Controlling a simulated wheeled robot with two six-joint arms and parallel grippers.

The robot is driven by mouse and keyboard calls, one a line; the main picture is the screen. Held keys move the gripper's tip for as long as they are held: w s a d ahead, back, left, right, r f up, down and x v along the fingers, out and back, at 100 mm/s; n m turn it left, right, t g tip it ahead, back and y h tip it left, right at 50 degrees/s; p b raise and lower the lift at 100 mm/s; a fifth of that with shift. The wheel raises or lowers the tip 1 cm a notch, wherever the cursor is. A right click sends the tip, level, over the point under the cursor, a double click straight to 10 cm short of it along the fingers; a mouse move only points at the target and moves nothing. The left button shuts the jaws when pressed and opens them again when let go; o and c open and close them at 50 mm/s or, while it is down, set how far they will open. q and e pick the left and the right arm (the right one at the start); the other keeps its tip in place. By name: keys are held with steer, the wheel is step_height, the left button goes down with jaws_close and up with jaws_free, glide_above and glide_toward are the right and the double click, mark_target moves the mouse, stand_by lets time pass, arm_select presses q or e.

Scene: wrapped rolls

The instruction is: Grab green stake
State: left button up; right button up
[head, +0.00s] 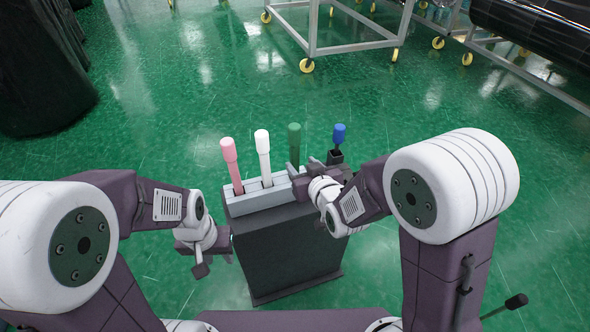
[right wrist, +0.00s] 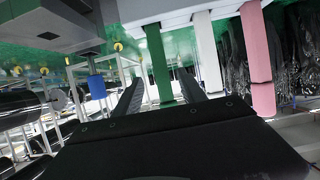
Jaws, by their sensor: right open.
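The green stake (head: 294,145) stands upright in a grey rack (head: 262,197) on a dark stand, right of a white stake and a pink stake. My right gripper (head: 311,176) is at the rack's right end, by the green stake's lower part, which it partly hides. In the right wrist view the green stake (right wrist: 160,65) shows between the two open fingers (right wrist: 160,97), with no clear grip on it. My left gripper (head: 204,262) hangs left of the stand, away from the stakes; its jaw opening is not clear.
The white stake (head: 262,152) and pink stake (head: 231,165) stand close by in the same rack. Wheeled metal frames (head: 312,40) stand farther back. The green floor around the stand is mostly free.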

steer(key=b+x, duration=0.2)
steer(key=x, duration=0.7)
steer(key=shift+a, duration=0.1)
steer(key=shift+r, duration=0.1)
jaws_close()
